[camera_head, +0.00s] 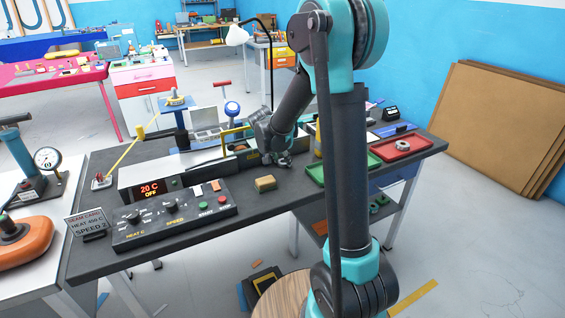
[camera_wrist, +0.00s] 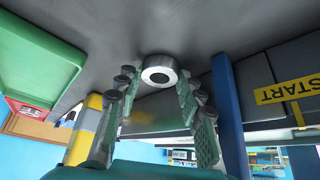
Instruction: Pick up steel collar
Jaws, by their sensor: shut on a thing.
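The steel collar (camera_wrist: 159,73) is a short, shiny ring with a dark centre hole. In the wrist view it sits between the tips of my gripper (camera_wrist: 157,85), whose green-padded fingers close on it from both sides. The grey table top shows right behind the collar; I cannot tell whether they touch. In the head view my gripper (camera_head: 281,160) is low over the back middle of the dark bench (camera_head: 295,190). The collar cannot be made out there.
A tan block (camera_head: 265,183) is in front of my gripper. The control box (camera_head: 172,215) stands at left. A blue post (camera_wrist: 229,115) is close beside my fingers.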

